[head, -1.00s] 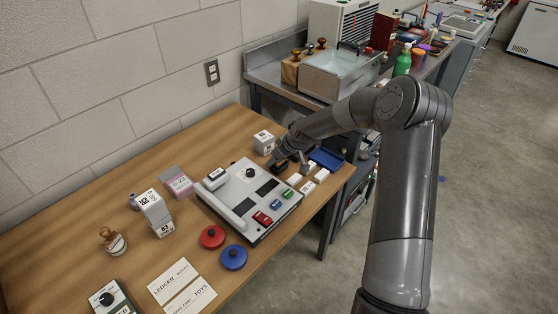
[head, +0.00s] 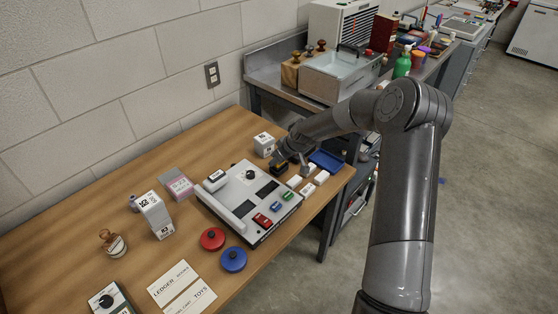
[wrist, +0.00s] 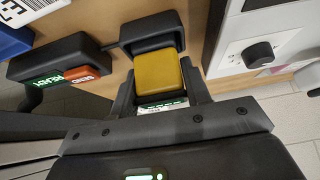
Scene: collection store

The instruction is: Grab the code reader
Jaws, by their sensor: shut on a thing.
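What looks like the code reader (wrist: 160,62), a yellow block with a black head, sits between the two fingers of my gripper (wrist: 160,92) in the wrist view. The fingers are shut on its sides. The black head points away from my palm, toward the wooden table. In the head view my gripper (head: 291,162) is low over the right end of the table, behind the grey console. The reader is small and dark there, partly hidden by my gripper. I cannot tell whether it touches the table.
A black unit with a green READY display and red SEND button (wrist: 62,68) is close left in the wrist view. The grey console (head: 225,197), small white boxes (head: 321,177), a blue tray (head: 326,161) and a white box (head: 264,145) stand close around my gripper.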

